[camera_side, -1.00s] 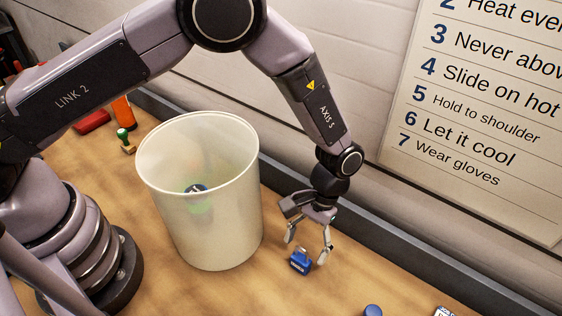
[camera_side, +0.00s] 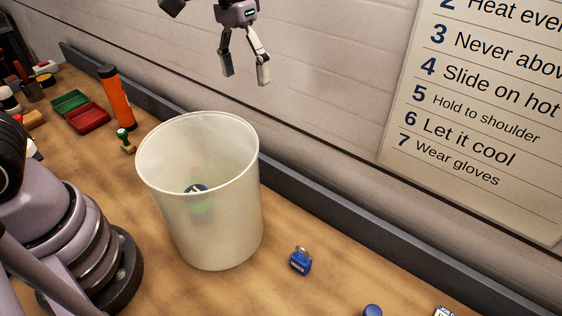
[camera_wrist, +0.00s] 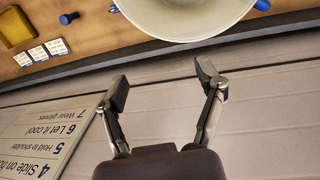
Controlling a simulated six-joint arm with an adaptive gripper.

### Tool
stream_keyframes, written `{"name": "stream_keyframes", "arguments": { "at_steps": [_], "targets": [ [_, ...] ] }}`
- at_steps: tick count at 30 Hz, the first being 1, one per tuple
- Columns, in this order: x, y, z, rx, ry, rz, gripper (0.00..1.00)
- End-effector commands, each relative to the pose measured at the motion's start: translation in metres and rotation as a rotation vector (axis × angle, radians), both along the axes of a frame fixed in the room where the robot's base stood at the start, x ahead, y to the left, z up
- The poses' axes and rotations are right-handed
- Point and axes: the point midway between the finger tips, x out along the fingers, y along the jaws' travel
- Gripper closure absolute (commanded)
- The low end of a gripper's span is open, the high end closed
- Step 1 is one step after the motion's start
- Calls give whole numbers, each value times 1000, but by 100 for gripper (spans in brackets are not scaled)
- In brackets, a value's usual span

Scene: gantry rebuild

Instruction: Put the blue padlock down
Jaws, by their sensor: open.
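The blue padlock (camera_side: 300,261) stands on the wooden bench to the right of the white bin, with its shackle up. Nothing holds it. My gripper (camera_side: 247,81) is open and empty, high above the bench in front of the wall. In the wrist view my gripper (camera_wrist: 162,85) shows two spread fingers with nothing between them. In that view a small blue piece (camera_wrist: 262,5) shows at the bin's edge; I cannot tell if it is the padlock.
The tall white bin (camera_side: 215,215) stands mid-bench with a dark and green item inside. An orange cylinder (camera_side: 116,98), a green stamp (camera_side: 125,140) and an open green and red box (camera_side: 88,118) lie behind it.

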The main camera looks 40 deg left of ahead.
Motion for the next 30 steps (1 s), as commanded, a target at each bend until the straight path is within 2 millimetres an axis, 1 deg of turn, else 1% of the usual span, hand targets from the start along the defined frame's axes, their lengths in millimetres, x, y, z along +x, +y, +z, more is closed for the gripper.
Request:
{"name": "stream_keyframes", "arguments": {
  "at_steps": [1, 3, 5, 6, 8, 9, 12, 15, 18, 21, 30],
  "targets": [
    [-14, 24, 23, -7, -61, 11, 31],
    [-35, 53, 46, -5, -137, 17, 31],
    [-57, 76, 60, 3, -202, 21, 31],
    [-72, 90, 68, 10, -246, 26, 31],
    [-95, 109, 75, 26, -307, 31, 31],
    [-110, 119, 78, 38, -345, 36, 31],
    [-142, 139, 79, 72, -424, 42, 31],
    [-163, 150, 76, 100, -479, 45, 31],
    [-175, 155, 73, 117, -508, 49, 31],
    [-179, 157, 71, 124, -517, 48, 31],
    [-179, 156, 71, 123, -516, 48, 31]
  ]
}}
